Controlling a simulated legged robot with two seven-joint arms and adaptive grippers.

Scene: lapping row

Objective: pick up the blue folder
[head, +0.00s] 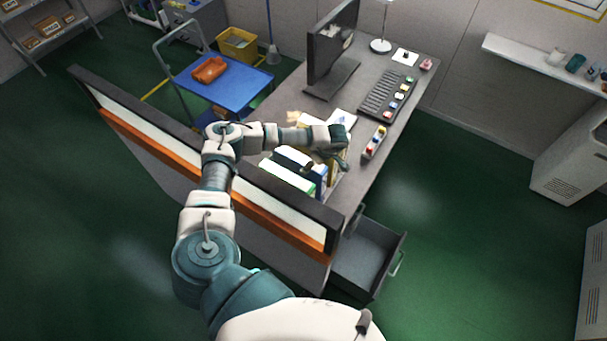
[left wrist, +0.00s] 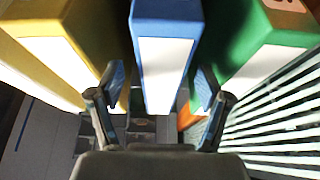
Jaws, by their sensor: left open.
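The blue folder (left wrist: 165,50) stands upright in the middle of the left wrist view, with a white label on its spine. A yellow folder (left wrist: 55,35) stands to its left and a green folder (left wrist: 262,45) to its right. My left gripper (left wrist: 161,82) is open, with one finger on each side of the blue folder's spine, in the gaps beside its neighbours. I cannot tell whether either finger touches it. In the head view my left gripper (head: 342,158) is over the row of folders on the desk, and a strip of the blue folder (head: 321,180) shows below it.
A partition (head: 150,128) stands along the desk's left side. The desk (head: 357,190) also holds a monitor (head: 333,45), a keyboard-like panel (head: 385,95) and a small tray with coloured pieces (head: 376,141). An open drawer (head: 372,247) juts out at the front.

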